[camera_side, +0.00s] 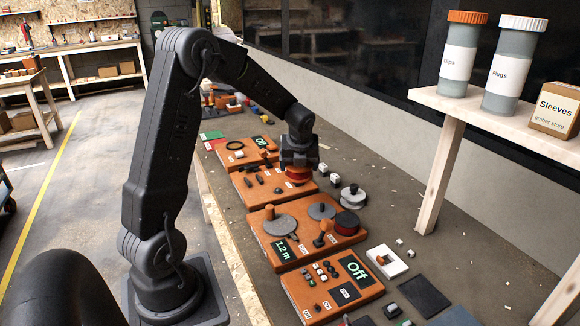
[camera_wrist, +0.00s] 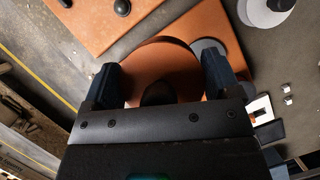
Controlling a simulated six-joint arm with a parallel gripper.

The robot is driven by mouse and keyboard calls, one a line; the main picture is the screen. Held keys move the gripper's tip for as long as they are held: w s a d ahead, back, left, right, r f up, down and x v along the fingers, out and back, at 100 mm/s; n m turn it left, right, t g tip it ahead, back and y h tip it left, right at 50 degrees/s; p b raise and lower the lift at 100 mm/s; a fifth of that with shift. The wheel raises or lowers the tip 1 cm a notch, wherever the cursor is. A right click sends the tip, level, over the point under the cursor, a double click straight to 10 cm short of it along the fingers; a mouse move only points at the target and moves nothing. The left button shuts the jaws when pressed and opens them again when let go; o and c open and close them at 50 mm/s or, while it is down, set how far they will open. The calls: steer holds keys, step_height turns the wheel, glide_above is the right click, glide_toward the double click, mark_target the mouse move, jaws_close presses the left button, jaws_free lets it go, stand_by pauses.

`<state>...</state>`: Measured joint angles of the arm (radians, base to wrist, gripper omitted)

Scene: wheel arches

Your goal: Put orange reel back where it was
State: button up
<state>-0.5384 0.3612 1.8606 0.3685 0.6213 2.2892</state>
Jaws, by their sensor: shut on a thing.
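The orange reel (camera_side: 298,175) is held in my gripper (camera_side: 298,163), which is shut on it. In the wrist view the reel (camera_wrist: 160,68) is a round orange disc between the two dark fingers (camera_wrist: 162,84). The reel board (camera_side: 262,253) is orange, with a 1.2 m display, grey discs, posts and a dark reel with a red rim (camera_side: 346,222). In the side view my gripper is beyond this board, over or near the right end of the board behind it (camera_side: 242,187). I cannot tell how high the reel is above the surface.
A grey and white reel (camera_side: 353,198) stands on the bench right of the reel board. A nearer board with an Off display (camera_side: 300,292) and a white switch plate (camera_side: 387,262) lie in front. A shelf with tubs (camera_side: 460,60) stands at the right.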

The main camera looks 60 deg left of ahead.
steer(key=w+d+f, duration=0.2)
steer(key=w+d, duration=0.3)
steer(key=w+d+f+m, duration=0.1)
steer(key=w+d+f, duration=0.2)
steer(key=w, duration=0.3)
steer(key=w+d+f+m, duration=0.1)
steer(key=w+d+f, duration=0.1)
steer(key=w+d, duration=0.4)
steer(key=shift+w+d+f+t, duration=0.1)
steer(key=shift+d+f+t, duration=0.2)
steer(key=shift+f, duration=2.95)
steer(key=shift+f, duration=0.1)
steer(key=o, duration=0.8)
